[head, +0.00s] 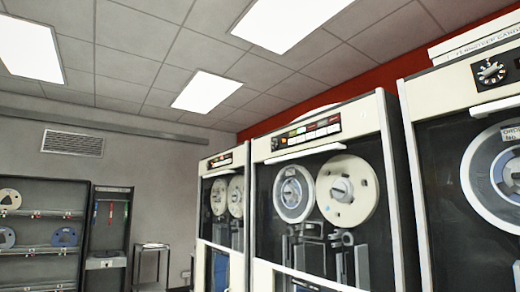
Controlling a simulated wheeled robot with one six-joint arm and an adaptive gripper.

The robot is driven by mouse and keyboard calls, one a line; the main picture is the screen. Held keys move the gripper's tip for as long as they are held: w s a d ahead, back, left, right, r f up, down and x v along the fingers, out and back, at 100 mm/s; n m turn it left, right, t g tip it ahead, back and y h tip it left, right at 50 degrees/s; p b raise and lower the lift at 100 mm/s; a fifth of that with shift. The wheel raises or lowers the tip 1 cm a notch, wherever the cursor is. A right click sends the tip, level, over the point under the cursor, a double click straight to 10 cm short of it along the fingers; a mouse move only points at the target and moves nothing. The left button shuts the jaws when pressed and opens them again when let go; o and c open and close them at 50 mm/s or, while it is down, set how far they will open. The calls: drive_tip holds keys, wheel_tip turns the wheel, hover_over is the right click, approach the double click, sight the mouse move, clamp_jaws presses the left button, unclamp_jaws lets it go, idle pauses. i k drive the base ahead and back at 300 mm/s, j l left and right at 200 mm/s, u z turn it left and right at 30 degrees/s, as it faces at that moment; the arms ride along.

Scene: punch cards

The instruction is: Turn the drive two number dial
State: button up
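A round black dial with pale markings around it (491,72) is on the upper panel of the tape drive cabinet at the right edge (412,150). I cannot read its markings or tell which drive number this cabinet has. The middle tape drive (388,150) has a dark control panel with lit buttons (306,134), and no dial can be made out on it. A third drive (220,161) stands farther back to the left, its panel too small to read. My gripper is not in view.
Large tape reels (347,191) sit behind the dark fronts of the drives. A rack with reels (40,222) stands at the far left. A small stand (152,246) is by the back wall. The floor is out of view.

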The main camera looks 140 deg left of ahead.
sight(275, 143)
drive_tip(key=u, duration=4.25)
drive_tip(key=i+j+z, duration=0.1)
drive_tip(key=i+j, duration=0.15)
drive_tip(key=j, duration=0.1)
